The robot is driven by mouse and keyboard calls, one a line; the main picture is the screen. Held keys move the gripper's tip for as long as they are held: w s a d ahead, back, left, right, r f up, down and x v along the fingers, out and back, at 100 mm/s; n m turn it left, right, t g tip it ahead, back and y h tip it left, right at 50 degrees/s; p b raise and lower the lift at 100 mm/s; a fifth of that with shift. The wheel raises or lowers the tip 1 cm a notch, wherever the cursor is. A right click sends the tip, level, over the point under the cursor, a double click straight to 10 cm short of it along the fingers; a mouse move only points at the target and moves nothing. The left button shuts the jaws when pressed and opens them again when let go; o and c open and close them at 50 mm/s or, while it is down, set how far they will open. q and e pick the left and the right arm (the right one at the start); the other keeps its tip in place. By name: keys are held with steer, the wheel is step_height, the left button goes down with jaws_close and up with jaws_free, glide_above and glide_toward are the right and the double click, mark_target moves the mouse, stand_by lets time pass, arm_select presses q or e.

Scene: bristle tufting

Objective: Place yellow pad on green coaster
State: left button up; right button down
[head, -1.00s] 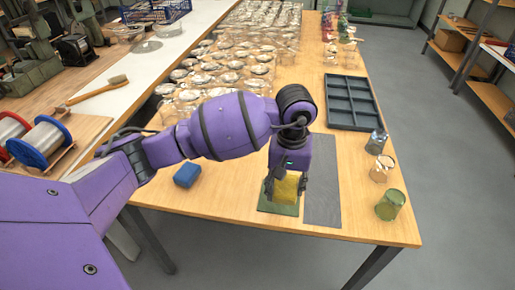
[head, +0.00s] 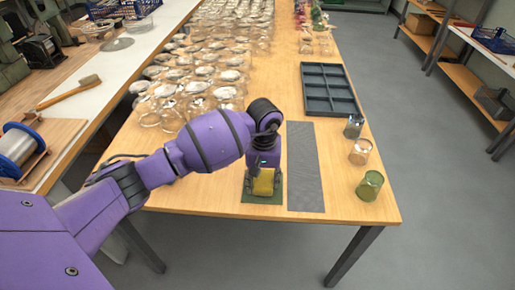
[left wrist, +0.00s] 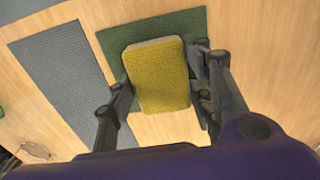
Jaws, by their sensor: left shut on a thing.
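The yellow pad (head: 264,182) is held between the fingers of my left gripper (head: 262,187), which is shut on it. The green coaster (head: 250,197) lies flat on the wooden table under the gripper. In the left wrist view, the yellow pad (left wrist: 157,75) sits between both fingers and covers part of the green coaster (left wrist: 190,22). There the pad's near end reaches past the coaster's edge. I cannot tell whether the pad touches the coaster. My right gripper is not in view.
A grey mat (head: 305,165) lies just right of the coaster. A green glass (head: 370,185), a clear glass (head: 360,152) and a bluish glass (head: 353,127) stand near the right edge. A dark compartment tray (head: 304,88) and many glass dishes (head: 203,75) are farther back.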

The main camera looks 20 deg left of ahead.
arm_select(q)
steer(key=shift+f, duration=0.1)
steer(key=o, duration=1)
